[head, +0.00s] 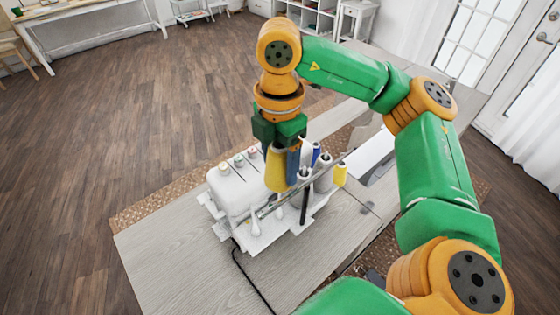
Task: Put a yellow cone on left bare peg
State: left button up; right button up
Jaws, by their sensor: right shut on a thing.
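My right gripper (280,143) points down over the white sewing machine (232,190) and is shut on a yellow cone (275,172). The cone is upright, wide end down, in front of the machine's thread stand. A blue piece (293,165) shows right beside the cone; I cannot tell whether it is a cone or part of my gripper. Another yellow cone (340,175) stands at the stand's right end. A pale grey cone (323,180) and a small blue cone (315,154) are near it. The left bare peg cannot be made out behind the held cone. My left gripper is not in view.
The machine stands on a pale wood table (170,240) with free room at its left. A thin grey rod (325,172) slants across the stand. A black cable (245,272) runs to the front. A white panel (368,155) lies to the right.

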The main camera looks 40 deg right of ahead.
jog(key=shift+f+b, duration=4)
jog(key=shift+f, duration=0.35)
jog(key=shift+f, duration=0.15)
jog(key=shift+f+b, duration=1.9)
jog(key=shift+b, duration=0.05)
jog(key=o, duration=1.4)
jog(key=shift+o, duration=0.2)
